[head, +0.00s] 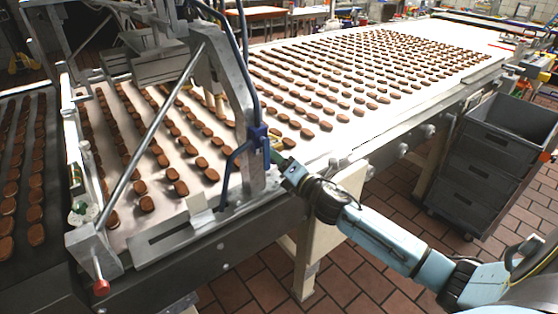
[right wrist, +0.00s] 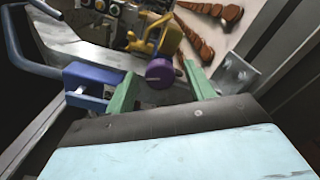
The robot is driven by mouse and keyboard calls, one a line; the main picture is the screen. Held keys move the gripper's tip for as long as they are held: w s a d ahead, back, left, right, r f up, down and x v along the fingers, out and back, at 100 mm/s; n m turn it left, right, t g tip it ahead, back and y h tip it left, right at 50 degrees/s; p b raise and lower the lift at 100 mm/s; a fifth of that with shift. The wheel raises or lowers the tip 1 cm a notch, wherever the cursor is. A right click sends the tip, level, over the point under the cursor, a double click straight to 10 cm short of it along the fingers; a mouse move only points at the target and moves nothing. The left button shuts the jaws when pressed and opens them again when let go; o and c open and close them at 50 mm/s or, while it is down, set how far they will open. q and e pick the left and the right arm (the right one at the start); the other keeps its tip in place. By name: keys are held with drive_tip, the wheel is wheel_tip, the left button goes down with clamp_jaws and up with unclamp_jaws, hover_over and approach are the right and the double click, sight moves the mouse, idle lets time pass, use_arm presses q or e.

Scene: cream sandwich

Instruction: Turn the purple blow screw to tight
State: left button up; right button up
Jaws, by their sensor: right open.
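The purple blow screw (right wrist: 159,73) is a round purple knob in the right wrist view, attached beside a yellow fitting (right wrist: 150,35). My right gripper (right wrist: 161,77) has green fingers, which stand apart on either side of the purple knob. A gap shows between the knob and the right finger; whether the left finger touches it, I cannot tell. In the head view the right gripper (head: 281,158) is beside the blue fitting (head: 258,134) on the machine frame, and I cannot make out the knob there. My left gripper is not in view.
The metal machine frame (head: 225,75) spans the white conveyor belt (head: 335,140), which carries many rows of brown cookies. Blue hose and blue block (right wrist: 85,80) lie close left of the gripper. Grey crates (head: 490,160) stand at right. The tiled floor below the arm is open.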

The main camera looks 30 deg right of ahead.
drive_tip(key=shift+w, duration=0.1)
drive_tip(key=shift+c, duration=0.3)
drive_tip(key=c, duration=0.9)
drive_tip(key=shift+m, duration=0.3)
drive_tip(key=shift+f+m+p, duration=0.1)
drive_tip(key=shift+m+p, duration=3.9)
drive_tip(key=shift+m, duration=6)
